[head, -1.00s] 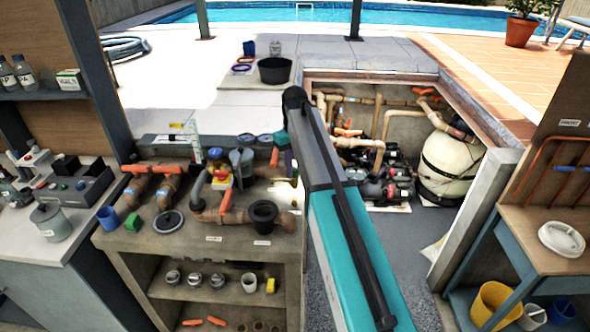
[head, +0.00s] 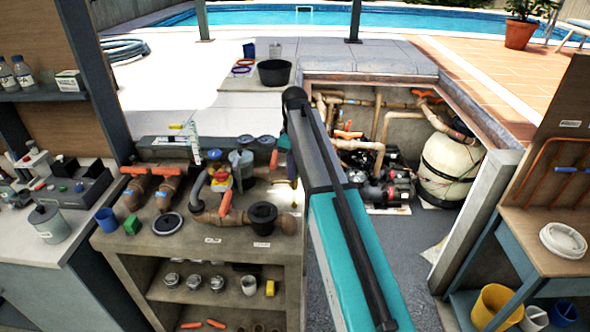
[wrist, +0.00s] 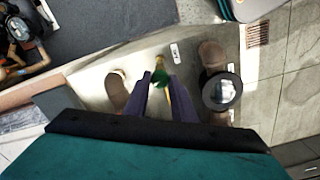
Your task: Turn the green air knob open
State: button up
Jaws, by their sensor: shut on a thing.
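The fingers and the wrist hide part of the knob. In the head view my own arm covers the knob and most of the gripper.
In the wrist view, brown pipe stubs stand left (wrist: 116,90) and right (wrist: 212,54) of my fingers, with a black round fitting (wrist: 221,92) close on the right. In the head view, the equipment pit (head: 400,220) opens beyond the bench (head: 205,238).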

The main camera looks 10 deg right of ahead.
jog(key=o, duration=1.1)
jog(key=shift+c, duration=0.2)
jog(key=shift+r, duration=0.1)
notch_tip(320, 180, up, 14)
jog(key=b, duration=0.4)
